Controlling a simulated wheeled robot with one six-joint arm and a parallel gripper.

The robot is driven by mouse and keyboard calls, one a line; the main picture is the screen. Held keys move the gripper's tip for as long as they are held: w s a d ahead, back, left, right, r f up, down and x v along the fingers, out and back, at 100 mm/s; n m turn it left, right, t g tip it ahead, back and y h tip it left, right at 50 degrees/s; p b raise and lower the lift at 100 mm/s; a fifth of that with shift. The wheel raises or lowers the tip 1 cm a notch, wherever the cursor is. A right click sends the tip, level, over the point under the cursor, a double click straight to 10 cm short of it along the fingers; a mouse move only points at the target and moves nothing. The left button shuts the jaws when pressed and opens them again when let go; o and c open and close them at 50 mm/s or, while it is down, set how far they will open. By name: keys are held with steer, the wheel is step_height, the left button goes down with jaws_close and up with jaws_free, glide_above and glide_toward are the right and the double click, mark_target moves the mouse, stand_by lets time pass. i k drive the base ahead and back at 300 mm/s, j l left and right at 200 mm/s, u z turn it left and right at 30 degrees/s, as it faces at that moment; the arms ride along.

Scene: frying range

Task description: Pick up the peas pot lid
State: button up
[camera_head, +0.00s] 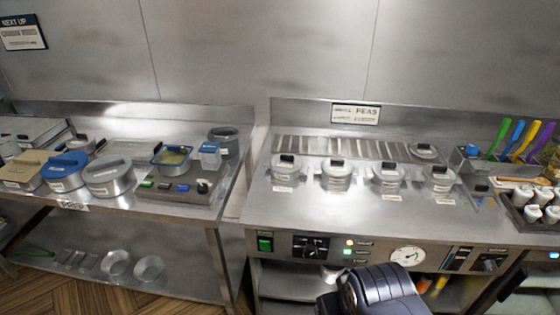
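A sign reading PEAS (356,113) is fixed to the back panel of the right-hand range. Below it, a row of small silver pots with black-knobbed lids stands on the steel top: a far left pot (286,172), a second pot (336,181), a third pot (387,184) and a right pot (439,185). Labels sit in front of them, too small to read, so I cannot tell which is the peas pot. A round silver lid-like piece (425,152) lies behind the right pot. My dark arm shows at the bottom, below the front panel; my gripper's fingers are not visible.
The control panel (330,248) with a dial runs along the range's front. Coloured-handled utensils and a tray of white containers (540,208) stand right. The left table (135,208) holds pans, tubs and a grey tray. A gap separates both units. The range's front strip is clear.

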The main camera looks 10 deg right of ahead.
mark_target(285, 163)
steer(key=i+l+u, duration=0.1)
steer(key=i+l, duration=0.2)
steer(key=i, duration=0.2)
steer(key=i+l+u, duration=0.15)
steer(key=i+l, duration=0.15)
steer(key=i, duration=0.15)
